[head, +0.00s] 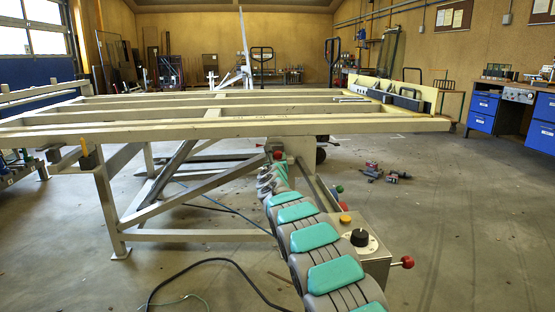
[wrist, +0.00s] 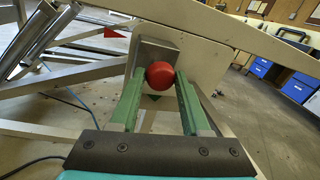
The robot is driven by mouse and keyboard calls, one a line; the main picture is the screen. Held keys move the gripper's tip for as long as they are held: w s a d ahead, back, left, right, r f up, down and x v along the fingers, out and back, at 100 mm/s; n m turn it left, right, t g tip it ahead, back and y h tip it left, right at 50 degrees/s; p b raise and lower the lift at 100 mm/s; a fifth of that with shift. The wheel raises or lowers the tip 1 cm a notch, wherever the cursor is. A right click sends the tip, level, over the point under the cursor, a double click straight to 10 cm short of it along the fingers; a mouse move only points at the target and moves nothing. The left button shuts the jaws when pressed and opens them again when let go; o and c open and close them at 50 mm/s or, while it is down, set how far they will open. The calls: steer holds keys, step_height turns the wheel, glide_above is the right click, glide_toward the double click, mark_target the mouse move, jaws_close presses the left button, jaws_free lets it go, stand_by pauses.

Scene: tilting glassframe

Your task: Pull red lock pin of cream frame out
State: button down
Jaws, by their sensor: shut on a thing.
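The cream frame (head: 225,128) is a large tilting table with long beams, lying level across the head view. Its red lock pin (head: 277,154) shows as a small red knob below the front beam. In the wrist view the round red knob of the pin (wrist: 160,75) sits against a grey block (wrist: 153,52) on a cream plate. My gripper (wrist: 157,88) has its two green fingers on either side of the knob and is shut on it. The pin's shaft is hidden behind the knob.
A control box with a black dial (head: 360,237), a yellow button (head: 345,219) and a red-knobbed lever (head: 407,262) stands right of my arm. Cables (head: 215,262) lie on the floor. Power tools (head: 385,173) lie beyond. The floor at right is mostly clear before blue drawers (head: 481,108).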

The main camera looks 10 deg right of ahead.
steer(key=shift+s+f+b, duration=0.3)
steer(key=shift+s+b, duration=0.1)
steer(key=shift+b, duration=0.25)
steer(key=shift+s+r+b, duration=0.1)
steer(key=shift+s+b, duration=0.85)
steer(key=shift+b, duration=0.2)
steer(key=shift+a, duration=0.1)
steer(key=shift+c, duration=1.9)
jaws_free()
steer(key=shift+r, duration=0.15)
steer(key=shift+s, duration=0.1)
